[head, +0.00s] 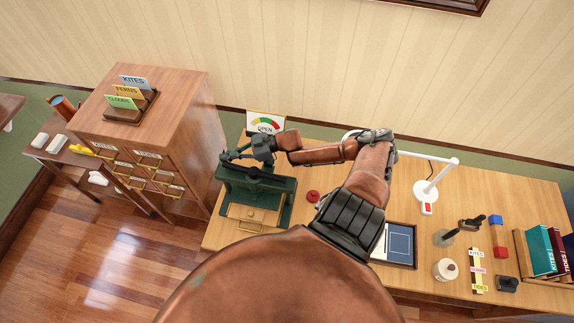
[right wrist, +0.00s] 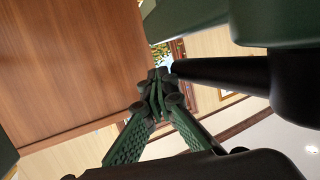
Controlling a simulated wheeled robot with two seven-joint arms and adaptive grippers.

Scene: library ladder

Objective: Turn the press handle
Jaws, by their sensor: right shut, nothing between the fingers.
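In the right wrist view the handle shows as a black bar (right wrist: 220,72) with a thick dark end at the right, under green press metal (right wrist: 275,22). My right gripper (head: 240,154) is at the top of the press. In the wrist view its fingers (right wrist: 158,88) are shut and empty, their tips close to the bar; contact cannot be told. My left gripper is out of view.
A wooden drawer cabinet (head: 183,105) stands close left of the press. A red knobbed item (head: 313,196), a white lamp (head: 426,190), a blue-faced tray (head: 402,262) and books (head: 540,250) occupy the desk to the right.

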